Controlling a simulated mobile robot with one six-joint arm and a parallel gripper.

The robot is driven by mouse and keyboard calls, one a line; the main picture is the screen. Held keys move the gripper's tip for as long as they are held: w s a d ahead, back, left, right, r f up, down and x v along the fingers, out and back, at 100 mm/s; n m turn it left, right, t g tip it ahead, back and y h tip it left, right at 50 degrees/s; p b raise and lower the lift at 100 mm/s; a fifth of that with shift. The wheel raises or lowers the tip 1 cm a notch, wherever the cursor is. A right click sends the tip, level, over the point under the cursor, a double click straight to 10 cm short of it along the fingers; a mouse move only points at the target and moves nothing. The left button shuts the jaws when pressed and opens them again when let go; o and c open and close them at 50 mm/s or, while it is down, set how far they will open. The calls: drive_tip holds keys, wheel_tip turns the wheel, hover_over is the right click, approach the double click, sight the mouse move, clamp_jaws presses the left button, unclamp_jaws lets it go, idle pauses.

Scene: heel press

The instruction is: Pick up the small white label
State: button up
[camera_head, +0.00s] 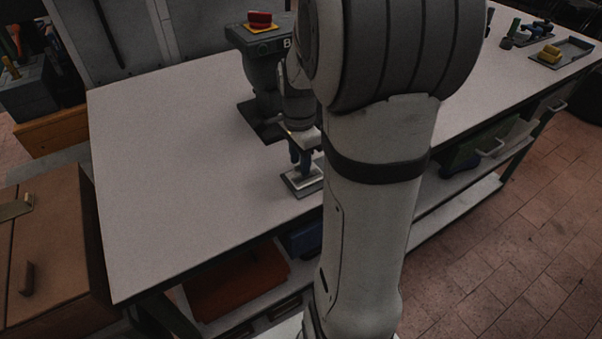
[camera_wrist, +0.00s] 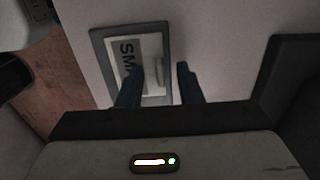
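The small white label (camera_wrist: 138,54), with dark letters that look like "SM", lies in a shallow grey tray (camera_wrist: 97,44) on the table. A small raised strip shows on the label's right part. In the head view the tray (camera_head: 290,186) sits near the table's front edge, partly hidden by my arm. My gripper (camera_wrist: 158,70) has blue fingers, spread apart and empty. It also shows in the head view (camera_head: 303,163), pointing down just over the tray. In the wrist view the left finger overlaps the label and the right finger lies beyond the tray's right edge. Whether they touch anything is unclear.
The white tabletop (camera_head: 170,150) is clear to the left. Tools and a grey tray (camera_head: 575,48) with a yellow item lie at the far right. A red bin (camera_head: 240,282) sits below.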

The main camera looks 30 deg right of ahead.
clamp_jaws()
idle(0.4)
